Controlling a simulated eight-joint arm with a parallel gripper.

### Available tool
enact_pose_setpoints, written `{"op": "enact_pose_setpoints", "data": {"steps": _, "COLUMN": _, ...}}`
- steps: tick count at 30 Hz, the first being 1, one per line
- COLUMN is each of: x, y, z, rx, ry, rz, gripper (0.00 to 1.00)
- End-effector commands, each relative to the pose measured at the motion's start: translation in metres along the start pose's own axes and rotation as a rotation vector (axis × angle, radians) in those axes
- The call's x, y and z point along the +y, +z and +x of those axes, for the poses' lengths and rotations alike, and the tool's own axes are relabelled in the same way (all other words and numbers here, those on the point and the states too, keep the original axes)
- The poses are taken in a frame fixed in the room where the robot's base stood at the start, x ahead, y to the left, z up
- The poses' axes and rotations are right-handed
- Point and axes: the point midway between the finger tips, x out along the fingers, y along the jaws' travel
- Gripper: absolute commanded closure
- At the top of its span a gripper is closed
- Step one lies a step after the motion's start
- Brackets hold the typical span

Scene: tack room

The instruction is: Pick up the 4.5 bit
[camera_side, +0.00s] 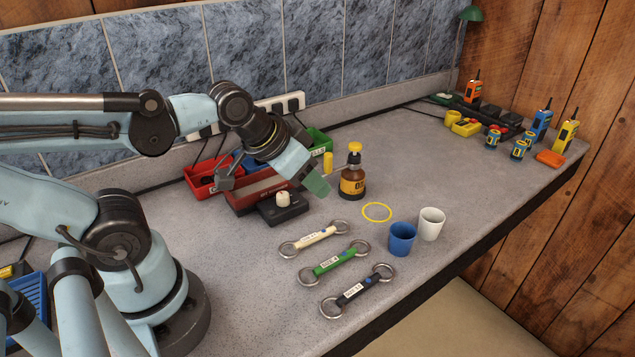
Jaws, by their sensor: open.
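Three bits with ring ends lie side by side on the grey counter (220,290): a cream bit (318,238), a green bit (334,261) and a black bit (357,290). Each has a small white label. The label print is too small to read surely, so I cannot tell for certain which is the 4.5 bit. My gripper (316,183) is open and empty. It is above the counter, behind the bits in the picture, near a brown bottle (353,182), and touches none of the bits. Its far finger is partly hidden.
A blue cup (402,240) and a white cup (432,224) stand right of the bits. A yellow ring (377,212) lies behind them. A black box with a white knob (283,207) and a red bin (207,178) are near my gripper. Radios (542,122) stand far right.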

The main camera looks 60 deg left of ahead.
Motion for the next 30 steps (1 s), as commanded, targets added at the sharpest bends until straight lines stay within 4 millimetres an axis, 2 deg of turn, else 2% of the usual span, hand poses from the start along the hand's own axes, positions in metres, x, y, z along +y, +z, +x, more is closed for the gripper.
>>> {"op": "enact_pose_setpoints", "data": {"steps": 1, "x": 0.000, "y": 0.000, "z": 0.000, "rx": 0.000, "ry": 0.000, "rz": 0.000, "gripper": 0.57}}
{"op": "enact_pose_setpoints", "data": {"steps": 3, "x": 0.000, "y": 0.000, "z": 0.000, "rx": 0.000, "ry": 0.000, "rz": 0.000, "gripper": 0.50}}
{"op": "enact_pose_setpoints", "data": {"steps": 14, "x": 0.000, "y": -0.001, "z": 0.001, "rx": -0.032, "ry": 0.000, "rz": 0.002, "gripper": 0.50}}
{"op": "enact_pose_setpoints", "data": {"steps": 30, "x": -0.003, "y": -0.004, "z": 0.019, "rx": -0.560, "ry": 0.008, "rz": 0.031, "gripper": 0.50}}
